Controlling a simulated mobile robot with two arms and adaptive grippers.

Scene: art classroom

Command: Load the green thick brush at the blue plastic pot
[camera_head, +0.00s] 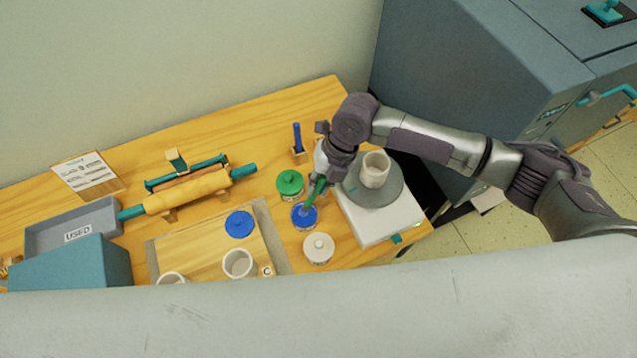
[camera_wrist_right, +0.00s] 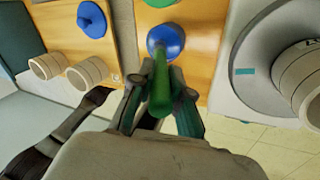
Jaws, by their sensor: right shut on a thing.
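My right gripper (camera_head: 322,180) is shut on the green thick brush (camera_head: 311,196), which slants down from it. The brush's lower end is at the open top of the blue plastic pot (camera_head: 303,217); whether it touches the paint inside I cannot tell. In the right wrist view the green brush (camera_wrist_right: 160,88) runs between my right fingers (camera_wrist_right: 158,95) toward the blue pot (camera_wrist_right: 166,40). A blue lid (camera_head: 239,224) lies on the board to the left of the pot. My left gripper is not in view.
A green pot (camera_head: 290,186) and a white pot (camera_head: 318,248) stand close beside the blue pot. A wheel (camera_head: 373,185) carrying a pale cup (camera_head: 375,168) stands right. Cups (camera_head: 238,263), a rolling pin (camera_head: 187,190) and a grey USED tray (camera_head: 80,228) are left.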

